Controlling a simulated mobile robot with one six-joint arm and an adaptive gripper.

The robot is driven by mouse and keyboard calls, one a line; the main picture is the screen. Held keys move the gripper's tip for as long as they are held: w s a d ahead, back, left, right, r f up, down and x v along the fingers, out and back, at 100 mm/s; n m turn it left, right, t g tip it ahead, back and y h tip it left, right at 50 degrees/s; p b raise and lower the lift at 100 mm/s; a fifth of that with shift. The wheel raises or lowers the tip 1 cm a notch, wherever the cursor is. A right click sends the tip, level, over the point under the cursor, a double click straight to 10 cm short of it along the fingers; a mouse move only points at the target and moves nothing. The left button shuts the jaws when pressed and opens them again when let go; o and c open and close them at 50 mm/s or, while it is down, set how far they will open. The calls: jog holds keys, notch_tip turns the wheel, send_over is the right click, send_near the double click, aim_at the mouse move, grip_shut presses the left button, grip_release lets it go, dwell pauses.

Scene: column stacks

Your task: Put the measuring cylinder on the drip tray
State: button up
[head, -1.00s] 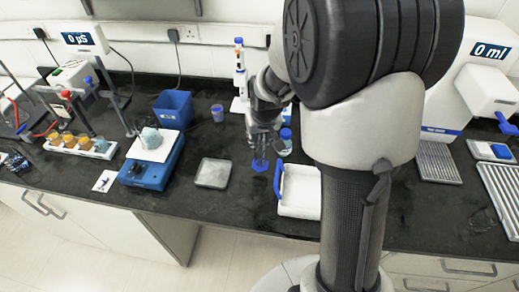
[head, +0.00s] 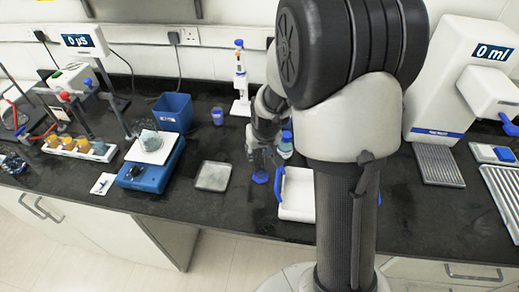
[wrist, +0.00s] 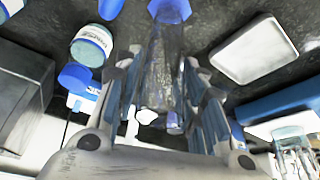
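The measuring cylinder (wrist: 165,62) is clear with a blue foot, and it sits between the two fingers of my gripper (wrist: 162,85) in the wrist view. The fingers are shut on its sides. In the head view my gripper (head: 262,152) points down over the counter, with the blue foot of the cylinder (head: 260,177) below it. Whether the foot touches the counter is hard to tell. The drip tray appears to be the grey ridged plate (head: 438,166) under the white "0 ml" dispenser, to the right beyond my arm. Its top looks empty.
A white tray with blue handles (head: 297,208) is just right of the cylinder. A blue-capped bottle (head: 286,148) stands behind it. A grey square dish (head: 213,177) and a blue balance (head: 152,178) are to the left. Another ridged rack (head: 505,190) lies far right.

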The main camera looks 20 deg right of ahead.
jog(key=shift+o, duration=0.9)
